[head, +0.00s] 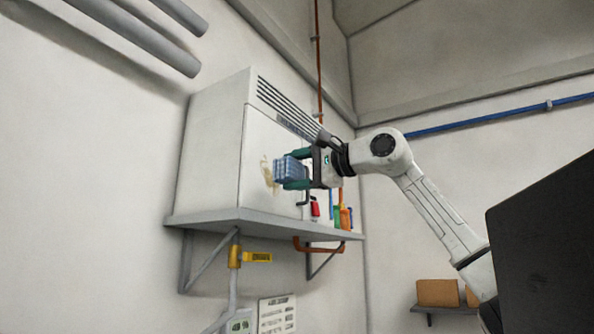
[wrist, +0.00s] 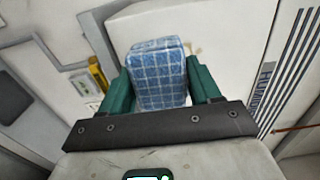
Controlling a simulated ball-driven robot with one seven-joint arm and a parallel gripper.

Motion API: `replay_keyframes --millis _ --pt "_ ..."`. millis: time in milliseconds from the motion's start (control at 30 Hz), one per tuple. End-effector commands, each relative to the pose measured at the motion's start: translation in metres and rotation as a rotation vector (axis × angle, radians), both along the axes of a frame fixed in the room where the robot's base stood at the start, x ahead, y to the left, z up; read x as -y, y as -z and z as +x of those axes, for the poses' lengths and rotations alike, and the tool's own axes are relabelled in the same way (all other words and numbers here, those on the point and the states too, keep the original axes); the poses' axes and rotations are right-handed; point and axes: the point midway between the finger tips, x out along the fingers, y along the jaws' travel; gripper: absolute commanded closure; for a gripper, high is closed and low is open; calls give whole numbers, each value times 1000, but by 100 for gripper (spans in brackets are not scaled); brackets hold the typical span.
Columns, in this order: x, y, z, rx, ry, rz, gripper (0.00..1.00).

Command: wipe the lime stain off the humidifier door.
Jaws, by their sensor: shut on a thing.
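The humidifier (head: 215,150) is a white cabinet on a grey wall shelf, with its door (head: 257,137) on the front below slanted vents. A tan lime stain (head: 267,170) shows on the door in the head view, just left of the cloth and partly hidden by it. My gripper (head: 296,170) is shut on a blue checked cloth pad (head: 288,171), held in front of the door. In the wrist view the pad (wrist: 158,75) sits between the two green fingers. Whether the pad touches the door I cannot tell.
The grey shelf (head: 262,221) runs under the humidifier on brackets. A yellow-tagged valve (head: 236,257) and an orange pipe (head: 318,247) sit below. Cardboard boxes (head: 438,292) stand at lower right.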

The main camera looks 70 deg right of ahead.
Motion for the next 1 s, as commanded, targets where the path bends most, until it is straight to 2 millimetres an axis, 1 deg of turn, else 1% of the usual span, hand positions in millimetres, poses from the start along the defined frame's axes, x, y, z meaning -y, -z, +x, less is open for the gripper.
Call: replay_keyframes --millis 33,200,433,600,1000 --pt "1 -1 6 0 -2 1 62" --pt "5 -1 23 0 -2 1 62" --pt "9 0 40 0 -1 0 62" --pt "10 0 45 0 -1 0 62" --pt "10 1 46 -1 -1 0 62"
